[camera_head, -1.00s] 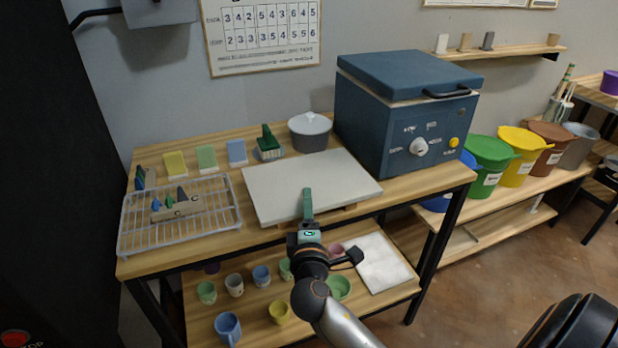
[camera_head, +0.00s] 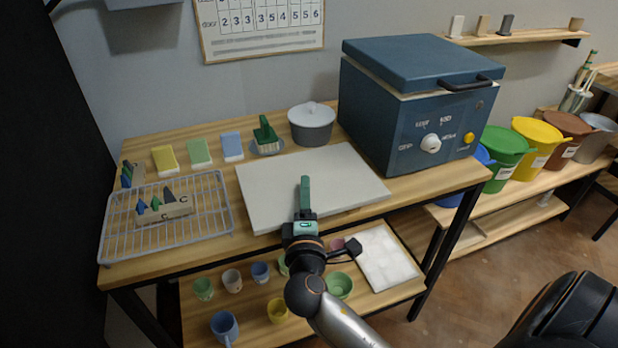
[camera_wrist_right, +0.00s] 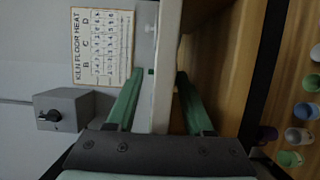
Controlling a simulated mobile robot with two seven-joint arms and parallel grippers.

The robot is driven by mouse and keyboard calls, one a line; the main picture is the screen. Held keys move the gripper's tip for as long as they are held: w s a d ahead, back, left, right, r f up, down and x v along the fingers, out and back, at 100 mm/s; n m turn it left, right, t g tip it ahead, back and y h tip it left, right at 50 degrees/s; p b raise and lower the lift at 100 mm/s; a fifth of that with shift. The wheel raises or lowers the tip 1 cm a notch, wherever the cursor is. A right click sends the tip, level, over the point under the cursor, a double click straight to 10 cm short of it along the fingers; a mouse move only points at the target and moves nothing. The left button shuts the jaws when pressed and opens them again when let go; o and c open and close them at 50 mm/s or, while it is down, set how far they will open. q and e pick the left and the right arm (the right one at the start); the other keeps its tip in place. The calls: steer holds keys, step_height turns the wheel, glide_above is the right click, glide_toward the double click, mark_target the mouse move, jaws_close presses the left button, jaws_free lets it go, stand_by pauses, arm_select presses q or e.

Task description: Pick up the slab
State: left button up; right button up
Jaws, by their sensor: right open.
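The slab (camera_head: 280,180) is a flat, pale grey rectangular board lying on the wooden worktable, its front edge towards me. My right gripper (camera_head: 305,185) is at the middle of that front edge, with a green finger showing over the slab's top in the head view. In the right wrist view the open right gripper (camera_wrist_right: 164,90) has one green finger on each side of the slab's pale edge (camera_wrist_right: 166,50). The slab runs between the fingers, and I see no firm grip on it. The lower finger is hidden in the head view. My left gripper is out of view.
A wire rack (camera_head: 215,222) holding a small block stands left of the slab. A lidded grey pot (camera_head: 312,125) and a green brush (camera_head: 265,137) are behind it. The blue kiln (camera_head: 385,125) is close on the right. Several cups and another pale board (camera_head: 380,258) are on the lower shelf.

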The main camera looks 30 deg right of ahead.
steer(key=shift+c, duration=0.2)
jaws_close()
stand_by(1.1)
steer(key=shift+r, duration=0.15)
